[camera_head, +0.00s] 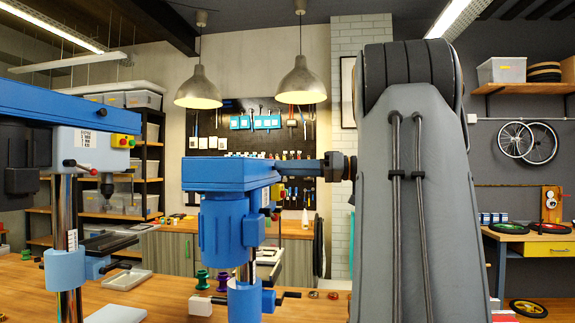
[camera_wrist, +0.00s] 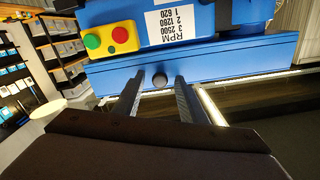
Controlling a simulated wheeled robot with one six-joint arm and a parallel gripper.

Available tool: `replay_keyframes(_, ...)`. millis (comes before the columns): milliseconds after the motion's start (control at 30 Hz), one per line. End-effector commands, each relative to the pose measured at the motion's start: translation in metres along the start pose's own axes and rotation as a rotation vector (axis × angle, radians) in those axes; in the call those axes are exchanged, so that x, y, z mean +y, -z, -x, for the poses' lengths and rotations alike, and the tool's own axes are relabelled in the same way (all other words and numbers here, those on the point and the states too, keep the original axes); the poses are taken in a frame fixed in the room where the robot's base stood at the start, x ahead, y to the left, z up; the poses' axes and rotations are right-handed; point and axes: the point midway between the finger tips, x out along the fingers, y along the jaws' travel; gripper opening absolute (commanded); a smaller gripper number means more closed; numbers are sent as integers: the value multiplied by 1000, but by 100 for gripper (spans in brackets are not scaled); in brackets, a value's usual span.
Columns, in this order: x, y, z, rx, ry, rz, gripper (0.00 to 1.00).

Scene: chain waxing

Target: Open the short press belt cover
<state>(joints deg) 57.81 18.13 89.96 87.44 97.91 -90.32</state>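The short press (camera_head: 222,225) stands on the wooden bench in the middle of the head view, with its blue belt cover (camera_head: 222,173) lying flat on top. In the wrist view, the cover (camera_wrist: 240,62) shows as a blue slab, seemingly closed, with a round black knob (camera_wrist: 160,80) on its front. My gripper (camera_head: 290,164) reaches in from the right at the cover's end. In the wrist view, the fingers (camera_wrist: 159,84) are open on either side of the knob, with a small gap visible at each side. The knob is hidden in the head view.
A taller blue drill press (camera_head: 85,140) stands at the left. A red and green switch box (camera_wrist: 110,38) sits beside the label on the short press. Small spools (camera_head: 202,279) and a white tray (camera_head: 127,279) are on the bench. My arm hides much of the right side.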

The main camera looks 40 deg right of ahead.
Motion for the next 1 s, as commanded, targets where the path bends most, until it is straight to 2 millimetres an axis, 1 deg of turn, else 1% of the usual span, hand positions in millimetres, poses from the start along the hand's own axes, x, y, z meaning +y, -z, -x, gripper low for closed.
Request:
replay_keyframes(100,0,0,-5,-1,0,0,38)
replay_keyframes(333,0,-1,-6,-1,-1,0,38)
replay_keyframes(367,0,-1,-6,-1,-1,0,35)
replay_keyframes(400,0,-1,-6,-1,-1,-1,28)
replay_keyframes(567,0,-1,-6,-1,-1,-1,1)
replay_keyframes(833,-1,0,-8,-7,1,0,0)
replay_keyframes(967,-5,4,-17,-35,7,1,0)
replay_keyframes(1000,-7,6,-22,-50,10,3,0)
